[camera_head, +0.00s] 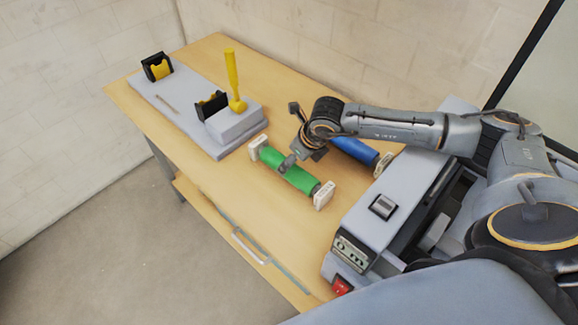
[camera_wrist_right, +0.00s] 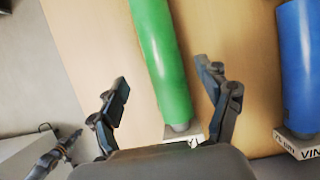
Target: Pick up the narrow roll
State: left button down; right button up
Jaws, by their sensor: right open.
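A green roll (camera_head: 288,172) with white end blocks lies on the table, and it also shows in the right wrist view (camera_wrist_right: 160,50). A blue roll (camera_head: 356,150) lies beside it, partly hidden behind my arm; it shows at the right edge of the wrist view (camera_wrist_right: 300,60). I cannot tell for sure from the pictures which is narrower. My right gripper (camera_wrist_right: 163,78) is open above the green roll, one finger on each side, with nothing held. In the head view the right gripper (camera_head: 291,157) overlaps the green roll's middle.
The grey laminator (camera_head: 385,205) stands close to the rolls at the right, with a red switch (camera_head: 342,285). A grey stand (camera_head: 205,125) with black-and-yellow holders and a yellow lever (camera_head: 232,75) is at the back left. The wooden table (camera_head: 215,190) is bare between them.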

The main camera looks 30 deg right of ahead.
aim_at(292, 167)
jog(key=shift+w+d+f, duration=0.15)
jog(key=shift+w+f, duration=0.2)
jog(key=shift+f, duration=0.4)
jog(key=shift+f+p, duration=0.2)
jog(key=shift+p, duration=0.2)
jog(key=p+x, duration=0.2)
jog(key=x, duration=0.2)
jog(key=shift+s, duration=0.1)
jog(key=shift+f, duration=0.4)
jog(key=c, duration=0.7)
pick_arm(q)
jog(key=r, duration=0.3)
jog(key=shift+w+d+r, duration=0.25)
jog(key=shift+d, duration=0.15)
pick_arm(e)
jog(key=shift+r, duration=0.1)
grip_shut()
pick_arm(q)
jog(key=shift+f, duration=0.1)
pick_arm(e)
jog(key=shift+r, duration=0.1)
